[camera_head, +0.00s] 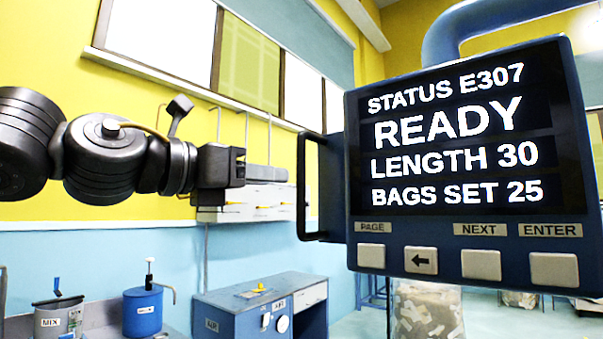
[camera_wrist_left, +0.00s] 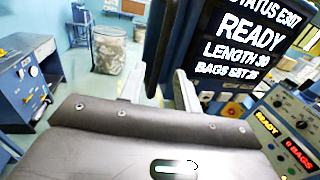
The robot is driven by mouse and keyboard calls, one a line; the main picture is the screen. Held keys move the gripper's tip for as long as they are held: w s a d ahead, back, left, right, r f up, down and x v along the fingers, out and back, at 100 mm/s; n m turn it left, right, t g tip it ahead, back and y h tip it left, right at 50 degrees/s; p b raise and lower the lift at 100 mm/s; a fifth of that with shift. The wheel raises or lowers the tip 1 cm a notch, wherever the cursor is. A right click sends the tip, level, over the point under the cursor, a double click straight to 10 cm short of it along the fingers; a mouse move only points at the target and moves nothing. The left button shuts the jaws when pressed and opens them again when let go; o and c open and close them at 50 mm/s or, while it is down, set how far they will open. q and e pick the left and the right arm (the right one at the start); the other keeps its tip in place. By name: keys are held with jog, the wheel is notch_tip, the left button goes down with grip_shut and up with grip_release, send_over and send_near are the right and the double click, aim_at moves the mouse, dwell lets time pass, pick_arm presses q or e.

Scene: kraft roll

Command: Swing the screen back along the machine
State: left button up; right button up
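The screen (camera_head: 462,130) is a dark blue panel at the right of the head view, reading READY. It hangs from a thick blue tube (camera_head: 470,28). A black upright handle (camera_head: 303,187) stands out from its left side. My left gripper (camera_head: 240,168) is to the left of the handle, with a gap between them in the head view. In the left wrist view, the two pale fingers of the gripper (camera_wrist_left: 160,88) stand apart. The screen (camera_wrist_left: 245,45) shows beyond them, its dark edge behind the gap. My right gripper is not in view.
A machine control panel (camera_wrist_left: 285,125) with lit displays lies below the screen at right in the wrist view. A blue cabinet (camera_head: 262,308) stands by the wall. A clear bin (camera_head: 428,312) stands below the screen. Open floor lies between cabinet and bin.

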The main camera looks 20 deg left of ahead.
aim_at(298, 179)
pick_arm(q)
jog(key=p+x, duration=0.2)
jog(key=x, duration=0.4)
jog(key=shift+w+d+r, duration=0.1)
jog(key=shift+r, duration=0.05)
jog(key=shift+w+d+p, duration=0.35)
jog(key=shift+w+p, duration=0.05)
jog(key=shift+w, duration=0.2)
jog(key=shift+c, duration=0.2)
grip_shut()
